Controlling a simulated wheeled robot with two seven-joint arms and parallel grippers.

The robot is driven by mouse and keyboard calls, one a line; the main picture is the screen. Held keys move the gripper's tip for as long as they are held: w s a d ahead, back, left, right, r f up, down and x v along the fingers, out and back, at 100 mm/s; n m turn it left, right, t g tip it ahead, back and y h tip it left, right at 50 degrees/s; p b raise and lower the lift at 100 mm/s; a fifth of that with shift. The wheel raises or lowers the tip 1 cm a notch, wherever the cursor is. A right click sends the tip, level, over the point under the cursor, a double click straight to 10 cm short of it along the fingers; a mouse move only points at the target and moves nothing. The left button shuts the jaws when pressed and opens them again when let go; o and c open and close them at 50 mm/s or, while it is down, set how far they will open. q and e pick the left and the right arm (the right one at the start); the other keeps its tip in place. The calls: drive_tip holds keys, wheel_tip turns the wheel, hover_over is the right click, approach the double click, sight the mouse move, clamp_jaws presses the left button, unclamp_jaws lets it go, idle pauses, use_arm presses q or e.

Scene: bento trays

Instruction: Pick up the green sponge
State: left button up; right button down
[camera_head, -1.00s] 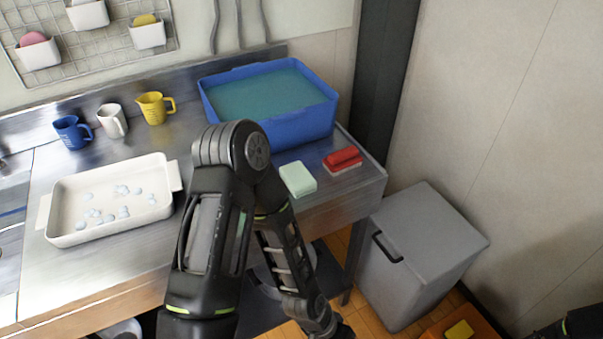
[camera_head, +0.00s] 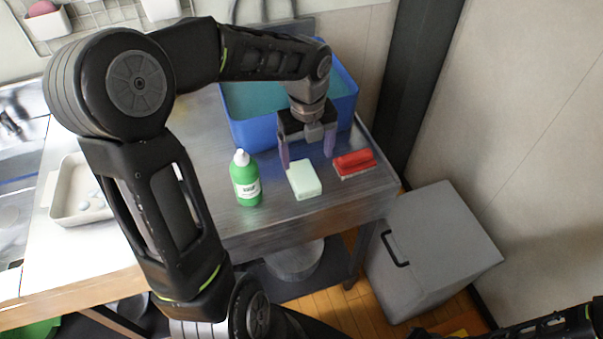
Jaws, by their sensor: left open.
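The green sponge (camera_head: 305,179) is a pale green block lying on the steel counter (camera_head: 285,222) near its front right. My left gripper (camera_head: 308,160) has purple fingers and points down just behind the sponge. Its fingers are spread with nothing between them. The left fingertip is close to the sponge's back left edge; I cannot tell whether it touches. My right gripper is not in view; only part of a dark arm shows at the bottom right.
A blue basin (camera_head: 258,133) of water is behind. A white tray (camera_head: 62,205) is at left. A grey bin (camera_head: 440,245) stands right of the counter.

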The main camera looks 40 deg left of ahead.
sight(303, 175)
use_arm(q)
drive_tip(key=shift+s+a+r, duration=0.25)
drive_tip(key=shift+s+a, duration=0.05)
drive_tip(key=shift+s, duration=0.05)
drive_tip(key=shift+s+r, duration=0.1)
drive_tip(key=shift+s, duration=0.1)
drive_tip(key=shift+f, duration=1.35)
drive_tip(key=shift+d+f, duration=0.1)
wheel_tip(303, 175, down, 5)
drive_tip(key=shift+f+p, duration=0.1)
drive_tip(key=shift+p, duration=0.35)
drive_tip(key=shift+c, duration=0.4)
